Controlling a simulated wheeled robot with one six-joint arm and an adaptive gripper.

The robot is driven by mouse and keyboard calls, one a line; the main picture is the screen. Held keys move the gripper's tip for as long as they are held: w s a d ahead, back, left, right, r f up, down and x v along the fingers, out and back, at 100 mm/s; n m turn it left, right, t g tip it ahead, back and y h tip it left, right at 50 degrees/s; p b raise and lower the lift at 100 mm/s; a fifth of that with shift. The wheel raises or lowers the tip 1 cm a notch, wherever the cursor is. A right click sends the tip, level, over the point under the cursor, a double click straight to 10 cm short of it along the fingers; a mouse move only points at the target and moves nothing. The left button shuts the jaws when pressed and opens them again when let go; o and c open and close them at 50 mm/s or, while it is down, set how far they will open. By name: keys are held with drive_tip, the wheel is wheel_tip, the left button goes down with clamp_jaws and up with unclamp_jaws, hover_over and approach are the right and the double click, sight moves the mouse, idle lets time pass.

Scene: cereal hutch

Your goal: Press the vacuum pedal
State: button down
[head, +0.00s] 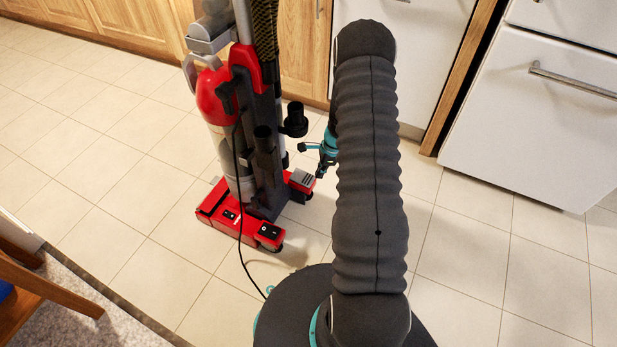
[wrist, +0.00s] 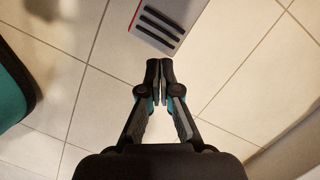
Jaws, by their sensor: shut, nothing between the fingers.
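An upright red and black vacuum (head: 243,125) stands on the tiled floor left of my arm. A grey ridged pedal (head: 302,180) sits on the right side of its red base, and in the wrist view its light plate with dark bars (wrist: 158,24) shows at the top. Two black marked plates are on the base's front, at the left (head: 230,214) and the right (head: 269,231). My gripper (head: 320,174), partly behind my arm, is just right of the ridged pedal. Its fingertips (wrist: 160,64) are together and empty, appearing just below the pedal in the wrist view.
A black cord (head: 241,245) hangs from the vacuum to the floor near my base. Wooden cabinets (head: 130,22) and white appliances (head: 550,95) line the back. A wooden chair (head: 45,290) is at lower left. Tiled floor is open left and right.

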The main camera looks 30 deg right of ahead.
drive_tip(key=v, duration=1.2)
idle(0.6)
